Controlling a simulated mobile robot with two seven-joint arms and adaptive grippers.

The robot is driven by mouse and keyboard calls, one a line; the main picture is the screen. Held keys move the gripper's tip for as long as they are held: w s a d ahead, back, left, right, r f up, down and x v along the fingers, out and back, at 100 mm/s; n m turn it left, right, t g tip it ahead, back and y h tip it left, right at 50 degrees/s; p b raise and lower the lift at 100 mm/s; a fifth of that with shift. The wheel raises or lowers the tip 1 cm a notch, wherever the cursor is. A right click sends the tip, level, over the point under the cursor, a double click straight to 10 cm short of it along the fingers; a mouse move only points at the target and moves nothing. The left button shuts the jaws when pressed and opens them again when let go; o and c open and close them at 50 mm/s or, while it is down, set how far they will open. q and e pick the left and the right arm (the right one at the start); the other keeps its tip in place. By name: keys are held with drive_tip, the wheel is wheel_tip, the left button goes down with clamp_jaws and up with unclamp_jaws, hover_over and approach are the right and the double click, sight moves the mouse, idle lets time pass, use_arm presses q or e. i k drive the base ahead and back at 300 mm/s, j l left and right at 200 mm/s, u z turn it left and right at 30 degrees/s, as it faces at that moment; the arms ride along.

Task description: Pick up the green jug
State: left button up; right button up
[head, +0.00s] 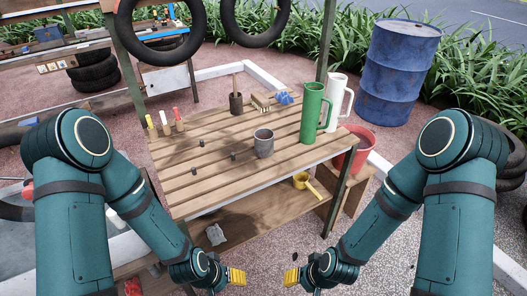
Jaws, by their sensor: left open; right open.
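The green jug (312,114) stands upright on the slatted wooden table (213,158), near its right end, with its handle toward the right. A white jug (339,102) stands right behind it and is partly hidden by it. My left gripper (238,276) is open and empty, low in front of the table's near edge. My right gripper (291,277) is open and empty to the right of it, also low in front of the table. Both grippers are well apart from the green jug.
A grey metal mug (264,143) stands left of the green jug. A dark cup (236,103), a blue item (284,98) and several colored-handled tools (164,124) are farther back. A yellow scoop (305,184) lies on the lower shelf. A red bucket (357,147) and blue barrel (397,72) stand right.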

sight(314, 93)
drive_tip(key=i+l, duration=0.2)
drive_tip(key=l, duration=0.15)
drive_tip(key=i+l, duration=0.2)
drive_tip(key=l, duration=0.2)
drive_tip(key=i+l, duration=0.2)
drive_tip(key=l, duration=0.15)
